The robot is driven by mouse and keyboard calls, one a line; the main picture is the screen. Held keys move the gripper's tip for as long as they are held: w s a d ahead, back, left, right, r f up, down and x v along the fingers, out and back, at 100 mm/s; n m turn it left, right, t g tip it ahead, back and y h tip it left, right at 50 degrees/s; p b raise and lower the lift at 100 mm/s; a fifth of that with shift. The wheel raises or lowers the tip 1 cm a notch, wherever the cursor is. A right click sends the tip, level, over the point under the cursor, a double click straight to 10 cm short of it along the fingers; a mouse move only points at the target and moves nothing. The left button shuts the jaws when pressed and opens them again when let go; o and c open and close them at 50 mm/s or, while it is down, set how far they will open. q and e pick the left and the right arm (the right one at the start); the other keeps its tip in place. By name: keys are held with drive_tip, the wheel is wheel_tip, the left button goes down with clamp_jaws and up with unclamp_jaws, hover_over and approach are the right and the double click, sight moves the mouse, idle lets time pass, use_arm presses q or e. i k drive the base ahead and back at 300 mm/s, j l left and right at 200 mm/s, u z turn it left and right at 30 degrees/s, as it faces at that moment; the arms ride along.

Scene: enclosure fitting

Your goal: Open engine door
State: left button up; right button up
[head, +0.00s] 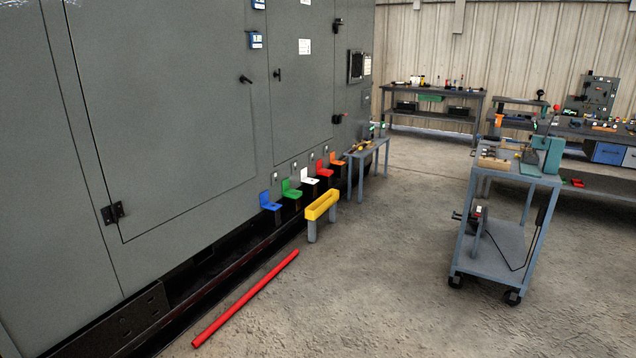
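A large grey enclosure fills the left side of the head view. Its big near door (160,120) is flush with the panel around it and looks shut. A black handle (246,79) sits near that door's right edge, and a black hinge (112,212) is at its lower left. A second door (300,90) to the right also looks shut, with a black handle (277,74) at its left edge. Which one is the engine door cannot be told, as the labels are too small to read. Neither of my grippers shows.
A red bar (246,298) lies on the floor along the enclosure. Several coloured brackets (270,201) and a yellow trough on posts (321,205) stand by its base. A blue-grey cart (500,245) stands right; workbenches (430,114) line the back. The middle floor is clear.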

sight(167, 101)
drive_tip(key=i+l+u, duration=0.15)
drive_tip(key=i+l, duration=0.4)
drive_tip(key=i, duration=0.25)
drive_tip(key=i+l+u, duration=0.15)
drive_tip(key=i+l, duration=0.45)
drive_tip(key=i+j+u, duration=0.1)
drive_tip(key=i+j, duration=0.15)
drive_tip(key=i, duration=0.2)
drive_tip(key=i+j+u, duration=0.1)
drive_tip(key=i+j, duration=0.15)
drive_tip(key=i, duration=0.25)
drive_tip(key=i+j+u, duration=0.1)
drive_tip(key=i, duration=0.4)
